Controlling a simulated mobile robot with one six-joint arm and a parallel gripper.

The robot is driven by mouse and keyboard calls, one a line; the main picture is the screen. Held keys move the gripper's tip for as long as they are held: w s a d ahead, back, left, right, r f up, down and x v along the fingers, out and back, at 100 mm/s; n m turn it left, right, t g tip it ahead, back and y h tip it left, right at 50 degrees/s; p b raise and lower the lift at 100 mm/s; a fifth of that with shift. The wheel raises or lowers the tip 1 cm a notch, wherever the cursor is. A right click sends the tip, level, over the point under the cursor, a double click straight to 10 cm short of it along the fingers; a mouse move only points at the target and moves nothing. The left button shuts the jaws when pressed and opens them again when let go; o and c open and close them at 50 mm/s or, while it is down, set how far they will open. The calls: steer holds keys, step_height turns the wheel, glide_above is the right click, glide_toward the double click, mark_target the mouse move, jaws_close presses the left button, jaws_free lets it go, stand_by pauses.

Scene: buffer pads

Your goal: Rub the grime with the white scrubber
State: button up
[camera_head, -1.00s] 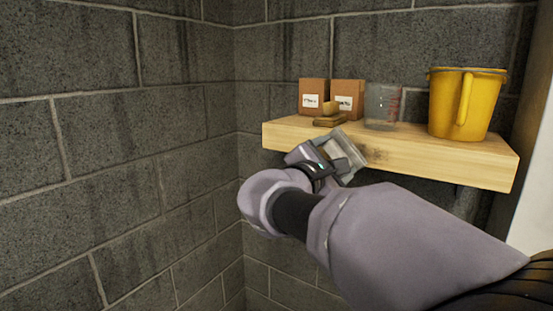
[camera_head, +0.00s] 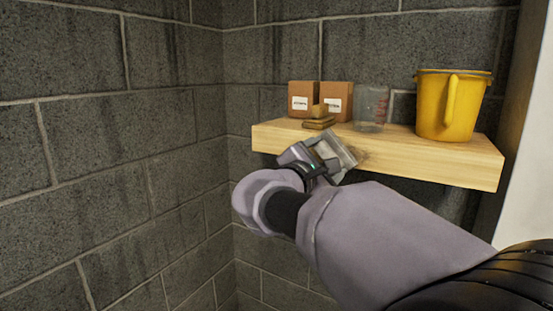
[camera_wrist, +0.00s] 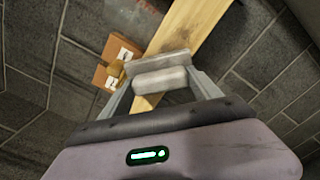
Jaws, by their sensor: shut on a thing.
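My gripper (camera_head: 334,152) is in front of the wooden shelf (camera_head: 440,163), shut on a pale grey-white block, the white scrubber (camera_wrist: 160,80). In the wrist view the scrubber sits between my two fingers, over the shelf's wood. A brownish dark patch of grime (camera_head: 362,156) shows on the shelf's front face, just right of my gripper. My gripper may hide part of it. I cannot tell whether the scrubber touches the wood.
On the shelf stand two brown boxes (camera_head: 303,98), a wooden block with a knob (camera_head: 319,123), a clear measuring cup (camera_head: 370,108) and a yellow bucket (camera_head: 440,105). Dark block walls (camera_head: 80,140) meet in a corner at the left.

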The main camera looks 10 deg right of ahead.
mark_target(345, 157)
steer(key=shift+w+d, duration=0.2)
steer(key=shift+d, duration=0.1)
steer(key=shift+s+d+f+b, duration=0.1)
steer(key=shift+s+d+b, duration=0.95)
steer(key=shift+s, duration=0.1)
steer(key=shift+s+d+b, duration=1.75)
steer(key=shift+s+d, duration=0.95)
steer(key=shift+d, duration=0.15)
steer(key=shift+w+a+p, duration=0.5)
steer(key=shift+w+a, duration=3.5)
steer(key=shift+s+d, duration=0.1)
steer(key=b+v, duration=0.1)
steer(key=v, duration=0.5)
steer(key=v, duration=0.3)
steer(key=shift+b, duration=0.35)
